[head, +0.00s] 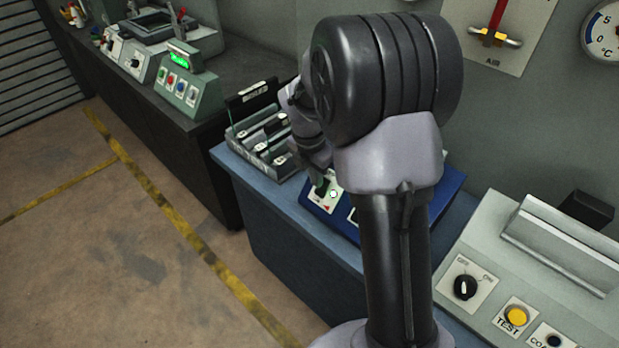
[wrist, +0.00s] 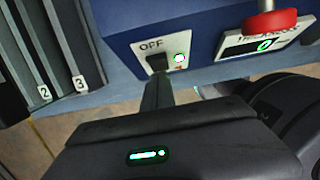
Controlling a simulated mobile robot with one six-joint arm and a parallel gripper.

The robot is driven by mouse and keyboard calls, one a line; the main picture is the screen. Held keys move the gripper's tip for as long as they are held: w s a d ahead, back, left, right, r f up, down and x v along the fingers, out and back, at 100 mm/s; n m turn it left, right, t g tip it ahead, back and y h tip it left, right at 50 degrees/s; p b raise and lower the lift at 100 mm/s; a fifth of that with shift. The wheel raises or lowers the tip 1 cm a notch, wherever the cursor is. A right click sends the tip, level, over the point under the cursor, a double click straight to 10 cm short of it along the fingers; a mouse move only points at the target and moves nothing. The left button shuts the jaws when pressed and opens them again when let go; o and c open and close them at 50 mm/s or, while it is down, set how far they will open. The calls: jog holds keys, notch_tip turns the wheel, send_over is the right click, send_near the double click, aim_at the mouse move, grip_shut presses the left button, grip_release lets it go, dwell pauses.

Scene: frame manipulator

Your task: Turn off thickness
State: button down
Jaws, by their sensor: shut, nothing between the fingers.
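The blue device (head: 452,188) stands on the bench, largely hidden behind my arm; it also shows in the wrist view (wrist: 120,22). In the head view my gripper (head: 322,186) is over the plate (head: 326,199).
A grey slotted rack (head: 262,140) with numbered slots stands left of the blue device. A grey panel (head: 540,270) with a rotary switch and a yellow TEST button is at the right. A green-grey box (head: 190,88) with buttons stands farther back. The floor at left is clear.

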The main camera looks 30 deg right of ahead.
jog(key=shift+w+d+f, duration=0.2)
jog(key=shift+d+f, duration=0.1)
jog(key=shift+d, duration=0.2)
jog(key=shift+r, duration=0.1)
jog(key=shift+d+r+p, duration=0.2)
jog(key=shift+d+p, duration=0.1)
jog(key=shift+p, duration=0.5)
jog(key=shift+w+d+f, duration=0.15)
jog(key=shift+f, duration=0.2)
jog(key=shift+s+a+f, duration=0.2)
jog(key=shift+s+a, duration=0.05)
jog(key=shift+a, duration=0.5)
